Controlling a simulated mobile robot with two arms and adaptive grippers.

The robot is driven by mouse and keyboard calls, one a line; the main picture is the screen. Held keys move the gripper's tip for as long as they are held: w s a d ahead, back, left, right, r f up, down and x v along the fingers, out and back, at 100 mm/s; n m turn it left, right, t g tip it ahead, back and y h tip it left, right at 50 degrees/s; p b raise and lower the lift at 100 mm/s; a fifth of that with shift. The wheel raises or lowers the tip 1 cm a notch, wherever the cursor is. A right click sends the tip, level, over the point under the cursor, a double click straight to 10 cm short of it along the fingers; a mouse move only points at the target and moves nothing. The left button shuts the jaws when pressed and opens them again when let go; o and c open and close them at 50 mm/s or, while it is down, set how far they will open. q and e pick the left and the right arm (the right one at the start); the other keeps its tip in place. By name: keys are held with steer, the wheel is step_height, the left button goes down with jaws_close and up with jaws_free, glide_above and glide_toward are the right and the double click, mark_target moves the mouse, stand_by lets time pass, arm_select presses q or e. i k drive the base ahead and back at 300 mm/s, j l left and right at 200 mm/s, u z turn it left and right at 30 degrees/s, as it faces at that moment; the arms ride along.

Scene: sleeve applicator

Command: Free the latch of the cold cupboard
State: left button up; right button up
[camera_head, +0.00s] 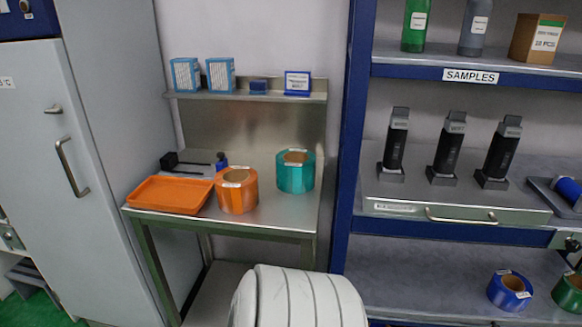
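The cold cupboard (105,240) is the tall pale grey cabinet at the far left, with a "°C" label (6,83) at the picture's edge. Its door looks shut. A small metal latch (53,108) sits on the door, its short lever lying roughly level. Below it is a long slanted bar handle (71,166). No gripper can be made out at the latch or the handle. I cannot make out either of my grippers in this view.
A steel table (270,222) right of the cupboard holds an orange tray (170,195), an orange roll (237,191) and a teal roll (296,171). A blue shelf rack (352,130) stands at the right with bottles and several black devices. Green floor shows at lower left.

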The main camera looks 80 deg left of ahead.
mark_target(56, 109)
steer(key=u, duration=4.3)
